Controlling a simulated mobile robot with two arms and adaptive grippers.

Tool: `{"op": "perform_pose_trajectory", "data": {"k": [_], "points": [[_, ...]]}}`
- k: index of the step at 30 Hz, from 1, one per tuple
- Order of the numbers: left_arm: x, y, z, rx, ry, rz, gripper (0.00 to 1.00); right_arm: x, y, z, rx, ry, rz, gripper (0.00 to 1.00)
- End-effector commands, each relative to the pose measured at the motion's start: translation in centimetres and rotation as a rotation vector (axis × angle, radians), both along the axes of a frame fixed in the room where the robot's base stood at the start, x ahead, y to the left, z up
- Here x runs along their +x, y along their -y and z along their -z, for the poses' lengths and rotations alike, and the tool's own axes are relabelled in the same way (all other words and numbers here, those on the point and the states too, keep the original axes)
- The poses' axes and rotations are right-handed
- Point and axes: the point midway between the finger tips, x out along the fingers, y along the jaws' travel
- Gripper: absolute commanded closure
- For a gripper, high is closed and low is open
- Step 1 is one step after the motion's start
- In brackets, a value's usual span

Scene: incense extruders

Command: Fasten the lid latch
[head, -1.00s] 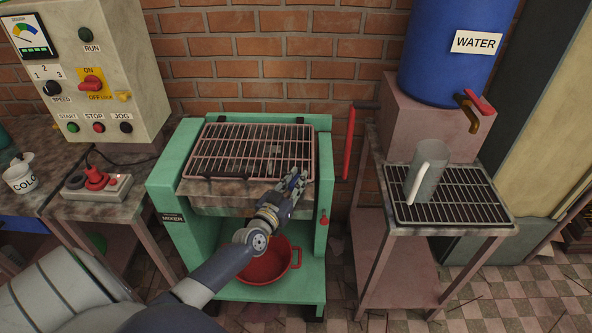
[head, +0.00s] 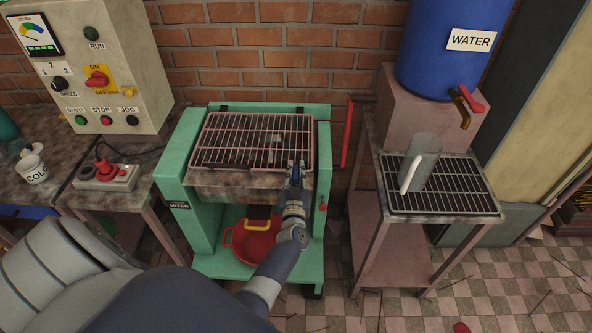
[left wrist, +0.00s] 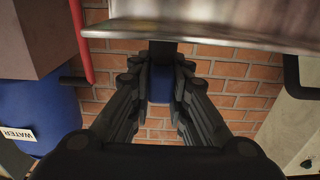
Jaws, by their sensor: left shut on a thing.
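The mixer's wire-grid lid (head: 232,139) lies flat over the trough of the green mixer (head: 190,225). My left gripper (head: 293,170) is at the lid's front right corner, its fingers pointing toward the mixer. In the left wrist view, its fingers (left wrist: 161,70) are shut around a dark upright piece (left wrist: 162,48) with a blue part (left wrist: 160,87) below it, against the metal trough edge (left wrist: 215,25). This looks like the lid latch, but the fingers hide much of it. I cannot tell whether it is engaged. My right gripper is not in view.
A red pan (head: 247,243) stands on the mixer's lower shelf, with a dark and yellow part (head: 259,224) above it. A red lever (head: 346,135) stands right of the mixer.

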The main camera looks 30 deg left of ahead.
Motion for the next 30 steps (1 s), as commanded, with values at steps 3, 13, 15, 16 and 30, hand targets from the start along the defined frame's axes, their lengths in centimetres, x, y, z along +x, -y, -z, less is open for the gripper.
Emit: {"op": "perform_pose_trajectory", "data": {"k": [3, 13, 15, 16, 30], "points": [[0.11, -0.01, -0.17, 0.001, 0.003, -0.01, 1.0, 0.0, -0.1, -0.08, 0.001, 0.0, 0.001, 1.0], [0.11, -0.05, -0.21, 0.001, 0.004, -0.012, 1.0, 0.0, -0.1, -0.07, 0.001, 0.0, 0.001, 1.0], [0.1, -0.06, -0.22, 0.002, 0.003, -0.012, 0.74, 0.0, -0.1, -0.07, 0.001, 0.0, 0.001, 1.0], [0.1, -0.06, -0.21, 0.002, 0.003, -0.012, 0.68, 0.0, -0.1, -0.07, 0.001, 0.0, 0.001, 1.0], [-0.02, -0.13, -0.01, 0.004, 0.001, 0.012, 0.63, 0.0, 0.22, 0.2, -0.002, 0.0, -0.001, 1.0]]}}
